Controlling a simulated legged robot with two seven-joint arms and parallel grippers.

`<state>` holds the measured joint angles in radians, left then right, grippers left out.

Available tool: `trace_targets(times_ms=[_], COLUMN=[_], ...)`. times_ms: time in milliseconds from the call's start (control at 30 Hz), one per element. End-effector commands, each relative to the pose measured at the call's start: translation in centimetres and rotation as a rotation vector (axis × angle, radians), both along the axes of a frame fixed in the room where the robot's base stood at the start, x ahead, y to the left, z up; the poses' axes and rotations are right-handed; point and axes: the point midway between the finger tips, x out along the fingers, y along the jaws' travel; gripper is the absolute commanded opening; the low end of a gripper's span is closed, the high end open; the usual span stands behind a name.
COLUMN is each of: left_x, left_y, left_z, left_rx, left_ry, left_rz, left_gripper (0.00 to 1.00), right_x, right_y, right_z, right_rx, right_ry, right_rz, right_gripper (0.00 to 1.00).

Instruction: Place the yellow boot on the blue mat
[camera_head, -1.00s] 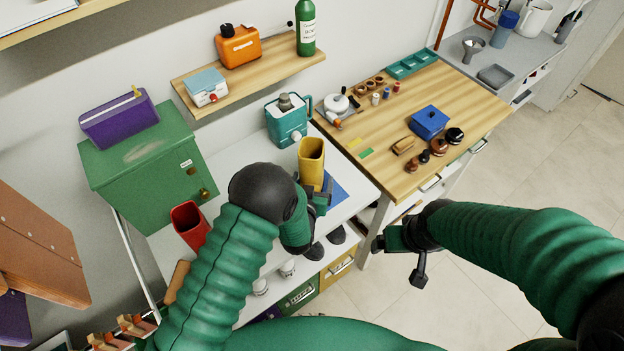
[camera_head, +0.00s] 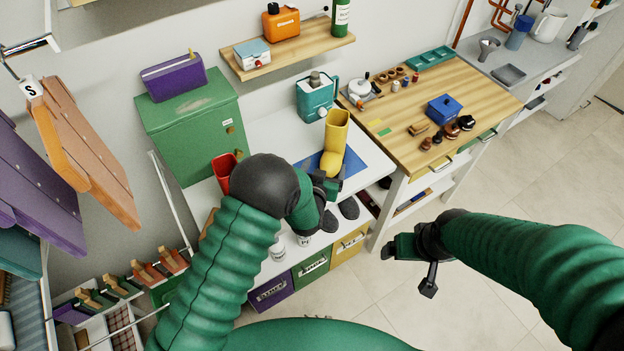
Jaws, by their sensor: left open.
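The yellow boot (camera_head: 337,130) stands upright on the blue mat (camera_head: 354,163), on the white table against the wall. Its foot points toward me, and the mat shows on both sides of it. My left gripper (camera_head: 328,182) is open, just in front of the boot's toe; whether it touches the boot I cannot tell. My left arm hides part of the table in front of the mat. My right gripper (camera_head: 408,262) hangs over the floor, away from the boot and mat; its jaw opening is unclear.
A teal canister (camera_head: 313,103) stands behind the boot. A red boot-like vessel (camera_head: 223,170) and a green cabinet (camera_head: 190,130) are to the left. A wooden table (camera_head: 460,90) with small items adjoins on the right.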

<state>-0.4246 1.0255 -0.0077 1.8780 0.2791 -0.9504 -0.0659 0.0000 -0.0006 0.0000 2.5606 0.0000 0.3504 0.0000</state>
Motion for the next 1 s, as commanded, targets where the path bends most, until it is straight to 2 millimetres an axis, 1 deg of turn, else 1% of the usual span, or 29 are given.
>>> trace_targets(times_ms=[100,167,233,267,333,367,400,467,500,567,600,700,733,800,1000], left_x=[0.0,-0.1,-0.6,-1.2,-3.7,-5.3,-7.9,-12.5,-15.6,-20.2,-22.8,-27.3,-28.1,-29.0,-29.0], left_y=[0.0,0.5,2.0,3.1,6.2,7.8,9.9,12.9,14.7,16.9,17.9,19.4,19.6,19.9,19.7], left_z=[0.1,0.5,1.7,2.4,4.2,4.9,5.7,6.8,7.4,7.9,8.2,8.5,8.6,8.6,8.5], left_rx=[0.001,0.001,0.002,0.003,0.010,0.016,0.023,0.035,0.043,0.055,0.061,0.074,0.077,0.080,0.080], left_ry=[0.001,0.021,0.083,0.126,0.256,0.323,0.414,0.547,0.631,0.742,0.803,0.910,0.927,0.949,0.951], left_rz=[0.001,0.004,0.015,0.021,0.039,0.048,0.061,0.082,0.098,0.120,0.133,0.155,0.159,0.162,0.162], left_gripper=[0.85,0.85,0.85,0.85,0.85,0.85,0.85,0.85,0.85,0.85,0.85,0.85,0.85,0.85,0.85], right_x=[0.0,0.1,0.0,0.0,0.0,0.0,0.0,0.0,0.0,0.0,0.0,0.0,0.0,0.0,0.0], right_y=[0.0,0.0,0.0,0.0,0.0,0.0,0.0,0.0,0.0,0.0,0.0,0.0,0.0,0.0,0.0], right_z=[0.0,0.0,0.0,0.0,0.0,0.0,0.0,0.0,0.0,0.0,0.0,0.0,0.0,0.0,-0.1], right_rx=[0.000,0.000,0.000,0.000,0.000,0.000,0.000,0.000,0.000,0.000,0.000,0.000,0.000,0.000,0.000], right_ry=[-0.001,-0.001,-0.001,-0.001,-0.001,0.000,0.000,0.000,0.000,0.000,0.000,0.000,0.000,0.000,0.000], right_rz=[0.000,0.000,0.000,0.000,0.000,0.000,0.000,0.000,0.000,0.000,0.000,0.000,0.000,0.000,0.000], right_gripper=[0.89,0.89,0.89,0.89,0.89,0.89,0.89,0.89,0.89,0.89,0.89,0.89,0.89,0.89,0.89])
